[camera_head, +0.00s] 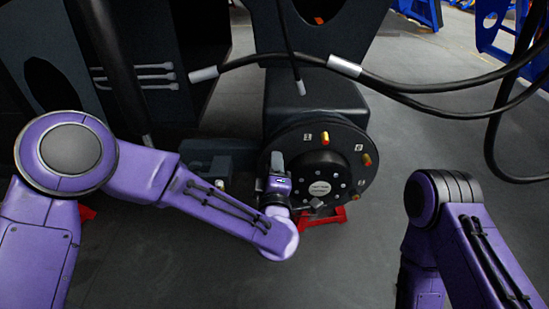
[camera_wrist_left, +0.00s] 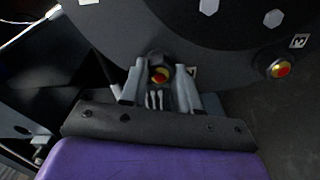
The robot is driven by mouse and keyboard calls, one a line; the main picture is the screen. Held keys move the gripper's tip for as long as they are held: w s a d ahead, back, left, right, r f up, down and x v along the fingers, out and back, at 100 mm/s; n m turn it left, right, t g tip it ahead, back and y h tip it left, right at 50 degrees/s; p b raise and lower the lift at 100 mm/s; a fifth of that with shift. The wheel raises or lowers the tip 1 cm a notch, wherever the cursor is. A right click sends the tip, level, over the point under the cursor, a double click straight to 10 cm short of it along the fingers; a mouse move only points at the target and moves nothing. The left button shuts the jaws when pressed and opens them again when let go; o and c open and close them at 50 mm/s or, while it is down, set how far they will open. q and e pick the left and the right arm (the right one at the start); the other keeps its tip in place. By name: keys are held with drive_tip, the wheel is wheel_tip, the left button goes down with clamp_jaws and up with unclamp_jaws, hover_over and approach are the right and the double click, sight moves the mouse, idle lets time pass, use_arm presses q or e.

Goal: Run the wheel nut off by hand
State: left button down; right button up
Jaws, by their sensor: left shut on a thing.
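The round black wheel hub (camera_head: 345,180) faces me at the centre of the head view, with a ring of small bolts around its middle cap. My left gripper (camera_head: 277,162) reaches its left edge. In the left wrist view, the left gripper's fingers (camera_wrist_left: 158,88) are shut on a dark wheel nut (camera_wrist_left: 160,62), one finger on each side. A red and yellow stud tip (camera_wrist_left: 159,76) shows in the nut's middle. The gripper hides this nut in the head view. My right arm is at the right of the head view; its gripper is not visible.
Other yellow and red studs (camera_head: 324,138) stick out from the hub's face, with small number plates beside them. A red stand (camera_head: 335,215) is under the hub. Black hoses (camera_head: 420,86) hang across the upper right. The grey floor between my arms is clear.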

use_arm(q)
drive_tip(key=n+b, duration=0.4)
drive_tip(key=n, duration=0.3)
drive_tip(key=n+b, duration=0.3)
drive_tip(key=n, duration=0.4)
drive_tip(key=n+b, duration=0.4)
drive_tip(key=n, duration=0.4)
drive_tip(key=shift+s+f+b, duration=0.15)
drive_tip(key=shift+s+b, duration=0.1)
drive_tip(key=shift+b, duration=0.05)
drive_tip(key=c, duration=0.7)
unclamp_jaws()
drive_tip(key=shift+c, duration=0.2)
use_arm(e)
drive_tip(key=s+f+n+g+y, duration=0.2)
drive_tip(key=s+f+n+g, duration=0.2)
drive_tip(key=f, duration=0.7)
drive_tip(key=shift+s+a+n+g, duration=0.35)
drive_tip(key=shift+s+g, duration=0.25)
drive_tip(key=shift+s, duration=0.65)
use_arm(q)
drive_tip(key=shift+c, duration=1)
use_arm(e)
drive_tip(key=shift+f, duration=0.1)
